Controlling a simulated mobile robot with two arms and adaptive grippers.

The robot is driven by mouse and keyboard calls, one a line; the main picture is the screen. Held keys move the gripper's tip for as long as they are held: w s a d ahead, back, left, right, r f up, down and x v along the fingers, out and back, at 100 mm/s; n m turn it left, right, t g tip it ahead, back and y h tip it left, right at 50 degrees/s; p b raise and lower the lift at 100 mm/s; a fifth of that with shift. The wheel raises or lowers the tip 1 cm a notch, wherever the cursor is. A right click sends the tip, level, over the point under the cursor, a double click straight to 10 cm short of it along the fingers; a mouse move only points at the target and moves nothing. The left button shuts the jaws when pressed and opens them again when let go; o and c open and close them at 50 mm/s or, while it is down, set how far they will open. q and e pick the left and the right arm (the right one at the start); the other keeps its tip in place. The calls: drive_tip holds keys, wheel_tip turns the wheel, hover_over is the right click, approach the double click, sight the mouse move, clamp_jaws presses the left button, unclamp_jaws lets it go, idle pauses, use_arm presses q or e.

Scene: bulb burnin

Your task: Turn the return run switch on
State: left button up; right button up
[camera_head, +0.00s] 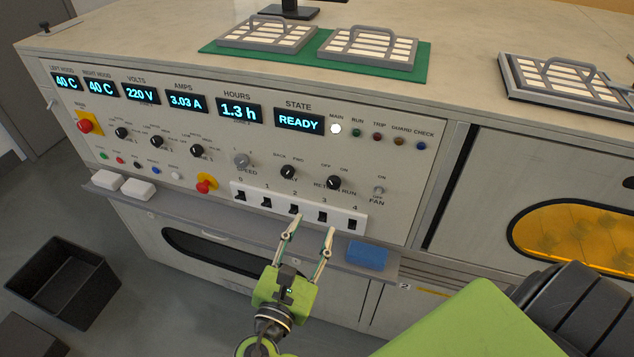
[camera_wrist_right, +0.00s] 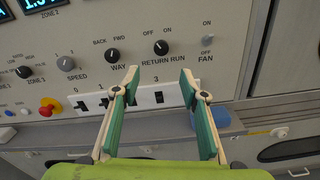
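The return run switch (camera_head: 333,182) is a black rotary knob on the front panel, with OFF and ON printed above it. It also shows in the right wrist view (camera_wrist_right: 161,48), above the gap between my fingers. Its pointer is too small to read surely. My right gripper (camera_head: 312,226) is open and empty, in front of the row of numbered rocker switches and below the knob. In the wrist view its two fingers (camera_wrist_right: 160,84) stand wide apart and touch no knob. My left gripper is not in view.
The way knob (camera_head: 288,172) is left of the return run knob, and the fan switch (camera_head: 378,191) is right. The white rocker strip (camera_head: 309,221) sits below. A blue block (camera_head: 367,256) lies on the narrow ledge. The state display (camera_head: 299,122) reads READY.

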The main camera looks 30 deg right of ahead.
approach(332, 186)
drive_tip(key=p+x, duration=0.2)
drive_tip(key=x, duration=0.6)
drive_tip(key=shift+w+d, duration=0.2)
drive_tip(key=shift+d, duration=0.1)
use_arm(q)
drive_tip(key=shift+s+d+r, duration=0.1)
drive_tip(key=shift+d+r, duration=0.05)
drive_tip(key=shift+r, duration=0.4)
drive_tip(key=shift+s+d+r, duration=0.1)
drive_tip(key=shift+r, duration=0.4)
use_arm(e)
drive_tip(key=c, duration=1.1)
